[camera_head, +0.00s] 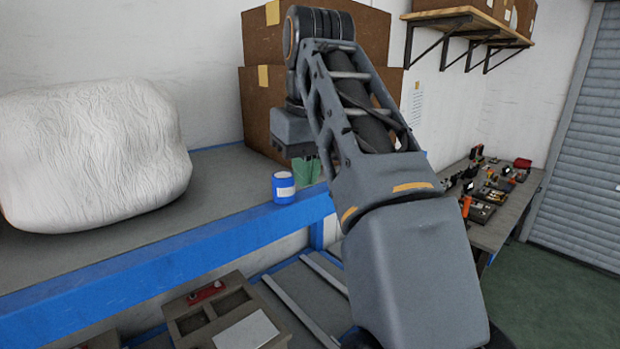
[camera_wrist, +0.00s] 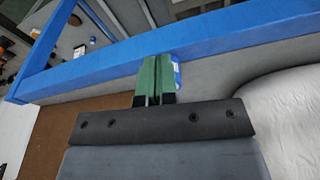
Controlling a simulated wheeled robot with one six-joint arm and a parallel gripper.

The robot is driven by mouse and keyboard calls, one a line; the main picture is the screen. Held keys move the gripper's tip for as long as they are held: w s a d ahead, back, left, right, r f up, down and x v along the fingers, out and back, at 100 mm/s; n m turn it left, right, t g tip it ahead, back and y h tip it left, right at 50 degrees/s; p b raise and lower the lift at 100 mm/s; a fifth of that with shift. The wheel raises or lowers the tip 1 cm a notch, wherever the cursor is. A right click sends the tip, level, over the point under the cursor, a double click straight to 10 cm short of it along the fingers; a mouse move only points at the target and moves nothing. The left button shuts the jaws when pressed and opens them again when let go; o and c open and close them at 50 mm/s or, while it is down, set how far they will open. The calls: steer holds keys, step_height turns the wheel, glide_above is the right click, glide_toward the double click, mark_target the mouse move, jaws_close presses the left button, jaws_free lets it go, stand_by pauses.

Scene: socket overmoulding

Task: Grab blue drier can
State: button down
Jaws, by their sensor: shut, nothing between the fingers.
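The blue can (camera_head: 284,193) stands upright on the grey shelf near its blue front edge, with a white label on its side.
A large white wrapped bundle (camera_head: 90,155) lies on the shelf at left. Brown boxes (camera_head: 255,110) stand behind my arm. The blue shelf edge (camera_head: 160,262) runs along the front. A lower bench with trays (camera_head: 225,310) is below, and a tool table (camera_head: 495,225) is at right.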

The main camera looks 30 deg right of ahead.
mark_target(283, 175)
steer(key=w+p, duration=0.1)
steer(key=w, duration=0.6)
steer(key=shift+w+d+r+p, duration=0.1)
steer(key=shift+w+d+p, duration=0.1)
steer(key=shift+w+p, duration=0.2)
steer(key=shift+f, duration=0.5)
steer(key=shift+s+f+b, duration=0.1)
steer(key=shift+f+b, duration=0.2)
steer(key=shift+f, duration=0.2)
